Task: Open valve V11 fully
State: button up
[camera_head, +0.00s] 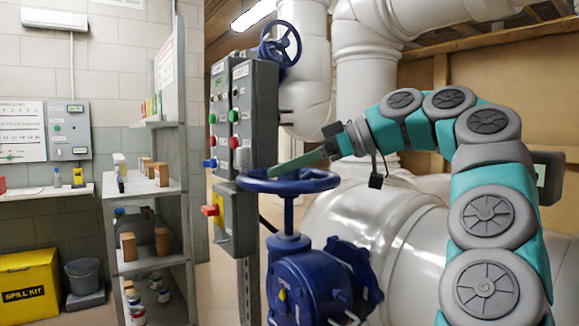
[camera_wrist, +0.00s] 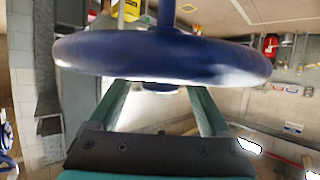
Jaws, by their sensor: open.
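A blue handwheel (camera_head: 318,184) lies flat on an upright stem above a blue valve body (camera_head: 305,285) with a small yellow mark. No V11 label is readable on it. My gripper (camera_head: 275,170) is at the wheel's top, its green fingers reaching over the rim from the right. In the wrist view the wheel's rim (camera_wrist: 160,55) crosses the picture just beyond my spread fingers (camera_wrist: 160,92). The rim hides the fingertips, and I cannot tell whether they touch it.
A grey control panel (camera_head: 242,115) with coloured buttons stands close left of the wheel. A second blue handwheel (camera_head: 280,45) is higher up behind. Large silver pipes (camera_head: 365,235) fill the right. A shelf rack (camera_head: 150,255) and a yellow spill kit (camera_head: 28,285) stand at left.

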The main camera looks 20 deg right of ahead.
jog(key=shift+w+r+p, duration=0.1)
jog(key=shift+r+p, duration=0.25)
jog(key=shift+r, duration=0.95)
jog(key=shift+r, duration=0.3)
jog(key=shift+r, duration=0.1)
jog(key=s+a+r+b, duration=0.1)
jog(key=s+a+b, duration=0.1)
jog(key=s, duration=1.4)
jog(key=shift+a+r+b, duration=0.3)
jog(key=shift+a+b, duration=0.1)
jog(key=shift+a, duration=0.05)
jog(key=shift+c, duration=0.3)
